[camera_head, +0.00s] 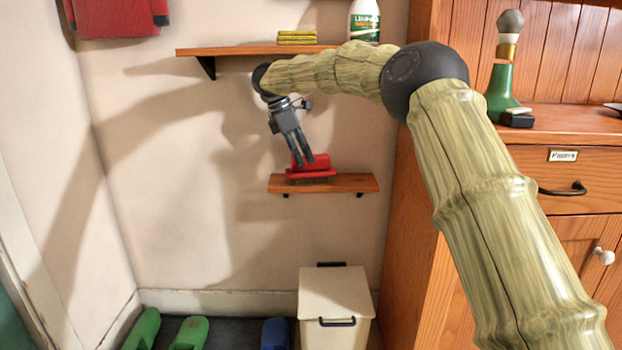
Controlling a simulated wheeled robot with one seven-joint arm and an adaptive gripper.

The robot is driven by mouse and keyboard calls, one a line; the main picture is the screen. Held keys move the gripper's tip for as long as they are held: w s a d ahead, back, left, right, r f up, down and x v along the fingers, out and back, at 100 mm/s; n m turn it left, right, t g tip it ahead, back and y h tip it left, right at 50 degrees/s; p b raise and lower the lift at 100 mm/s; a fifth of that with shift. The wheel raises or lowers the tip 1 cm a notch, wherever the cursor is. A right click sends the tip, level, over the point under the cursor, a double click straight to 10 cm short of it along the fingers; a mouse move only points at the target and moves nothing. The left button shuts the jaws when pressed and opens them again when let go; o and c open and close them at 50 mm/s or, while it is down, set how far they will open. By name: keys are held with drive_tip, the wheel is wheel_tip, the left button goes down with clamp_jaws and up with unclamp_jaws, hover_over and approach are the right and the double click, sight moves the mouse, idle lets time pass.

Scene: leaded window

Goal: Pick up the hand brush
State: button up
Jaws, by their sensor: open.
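The hand brush (318,174) is red with dark bristles. It sits on the small lower wooden shelf (352,182) on the wall. My gripper (302,162) hangs from above with its fingers pointing down at the brush. The fingers are open and overlap the brush's upper red part in the picture. I cannot tell whether they touch it or stand around it. Part of the brush is hidden behind the fingers.
An upper shelf (225,50) holds a yellow sponge stack (297,38) and a white bottle (364,20). A wooden cabinet (410,180) stands close on the right. A cream bin (335,290) and green slippers (190,333) are below. The wall left of the brush is clear.

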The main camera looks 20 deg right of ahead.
sight(315, 170)
drive_tip(key=shift+s+d+f+b, duration=0.15)
drive_tip(key=shift+d+b, duration=0.2)
drive_tip(key=shift+d, duration=0.75)
drive_tip(key=shift+b+x, duration=1.5)
drive_tip(key=shift+x, duration=0.85)
drive_tip(key=shift+f+p, duration=0.2)
drive_tip(key=shift+p, duration=0.2)
drive_tip(key=c, duration=1.2)
drive_tip(key=shift+c, duration=0.2)
drive_tip(key=shift+r+b, duration=0.1)
drive_tip(key=shift+b, duration=0.3)
